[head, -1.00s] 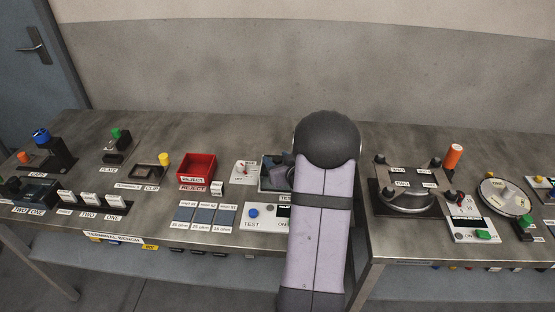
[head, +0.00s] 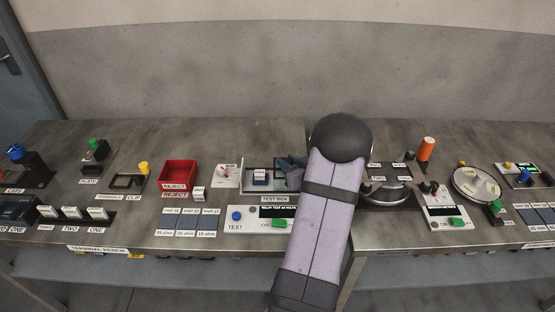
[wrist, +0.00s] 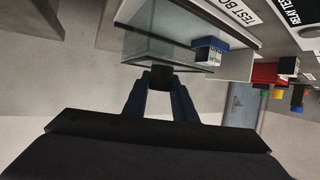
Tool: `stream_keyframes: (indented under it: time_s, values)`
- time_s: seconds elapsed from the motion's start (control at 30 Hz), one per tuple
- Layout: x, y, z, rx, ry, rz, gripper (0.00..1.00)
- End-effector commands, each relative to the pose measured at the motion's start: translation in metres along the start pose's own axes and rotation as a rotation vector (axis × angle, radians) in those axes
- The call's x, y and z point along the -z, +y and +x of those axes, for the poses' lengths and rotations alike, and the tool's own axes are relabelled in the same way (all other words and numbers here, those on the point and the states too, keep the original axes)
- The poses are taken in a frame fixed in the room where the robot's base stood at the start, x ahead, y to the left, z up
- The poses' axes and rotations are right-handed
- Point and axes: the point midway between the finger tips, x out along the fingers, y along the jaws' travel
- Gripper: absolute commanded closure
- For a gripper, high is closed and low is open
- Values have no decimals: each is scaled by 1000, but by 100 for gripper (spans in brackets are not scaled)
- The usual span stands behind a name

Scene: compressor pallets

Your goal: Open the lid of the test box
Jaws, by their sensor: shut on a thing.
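The test box (head: 249,188) stands on the bench behind its "TEST BOX" label and control panel. A blue part with a white label (head: 260,178) shows inside it, and also in the wrist view (wrist: 211,50). My gripper (head: 294,172) is at the right end of the box, partly hidden by my arm. In the wrist view my gripper (wrist: 161,79) is shut on a small black knob (wrist: 161,76) at the edge of the clear lid (wrist: 150,47). The lid's exact angle cannot be told; my arm hides the box's right side in the head view.
The control panel (head: 240,226) with blue and green buttons lies in front of the box. A red reject bin (head: 178,173) and a switch plate (head: 226,176) are to the left. A round fixture (head: 388,191) and an orange-topped post (head: 426,149) stand to the right. The back of the bench is clear.

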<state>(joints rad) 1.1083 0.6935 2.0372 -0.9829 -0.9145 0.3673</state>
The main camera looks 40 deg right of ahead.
Motion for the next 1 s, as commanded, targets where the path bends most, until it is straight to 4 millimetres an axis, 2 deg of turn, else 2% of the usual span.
stream_keyframes:
  time_s: [0.2, 0.23, 0.3, 0.67, 0.77, 1.0]
  values:
    - [1, 0, 0, -1, 4, 1, 100]
    - [1, 0, 0, -1, 4, 1, 71]
    - [1, 0, 0, 0, 4, 1, 57]
    - [1, 0, -2, -1, 2, 1, 57]
    - [1, 0, -9, -2, 3, 1, 57]
    - [1, 1, -41, -4, 4, 2, 57]
